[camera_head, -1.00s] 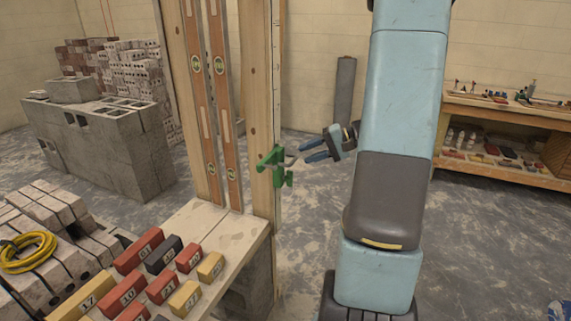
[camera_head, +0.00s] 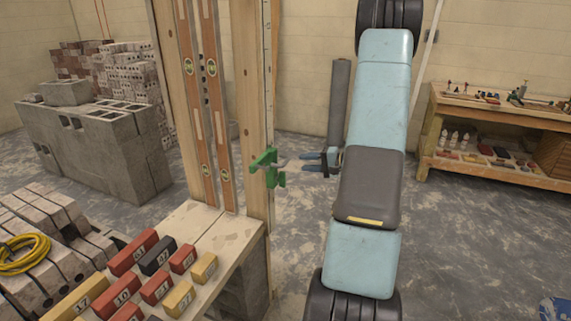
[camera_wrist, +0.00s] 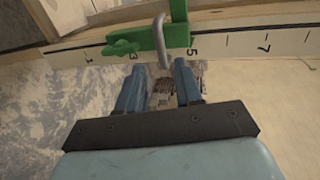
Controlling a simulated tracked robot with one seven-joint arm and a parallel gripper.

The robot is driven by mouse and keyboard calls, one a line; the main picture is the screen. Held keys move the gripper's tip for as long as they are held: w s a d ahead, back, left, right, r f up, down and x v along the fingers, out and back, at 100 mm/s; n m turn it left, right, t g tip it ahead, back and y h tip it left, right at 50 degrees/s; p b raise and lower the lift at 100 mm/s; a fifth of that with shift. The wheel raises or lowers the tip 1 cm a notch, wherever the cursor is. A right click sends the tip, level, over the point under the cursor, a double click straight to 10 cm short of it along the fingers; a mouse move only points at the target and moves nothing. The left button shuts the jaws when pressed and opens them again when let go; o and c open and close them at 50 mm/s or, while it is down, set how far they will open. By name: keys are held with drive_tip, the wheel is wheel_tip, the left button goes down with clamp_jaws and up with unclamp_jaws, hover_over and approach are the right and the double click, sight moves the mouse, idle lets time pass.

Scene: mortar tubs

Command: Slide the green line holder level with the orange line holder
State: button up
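The green line holder (camera_head: 265,167) is clamped on a wooden post with a ruled scale in the head view. In the wrist view the holder (camera_wrist: 150,40) lies against the scale, between the printed 3 and 5. A bent grey metal rod (camera_wrist: 160,42) sticks out of it towards my gripper. My gripper (camera_head: 306,162) is just right of the holder at about its height, pointing at it. In the wrist view my gripper's (camera_wrist: 160,76) blue fingers are apart, with the rod's end near the gap between their tips; they do not appear to grip it. No orange line holder is visible.
Two spirit levels (camera_head: 201,105) stand beside the post. A wooden bench (camera_head: 222,225) with numbered blocks is below it. Grey blocks (camera_head: 95,150) are stacked at left, and a shelf bench (camera_head: 495,165) stands at right. Open floor lies around my arm.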

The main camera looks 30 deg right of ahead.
sight(286, 162)
drive_tip(key=x, duration=0.8)
drive_tip(key=shift+w+a, duration=0.15)
drive_tip(key=shift+w, duration=0.05)
clamp_jaws()
idle(0.4)
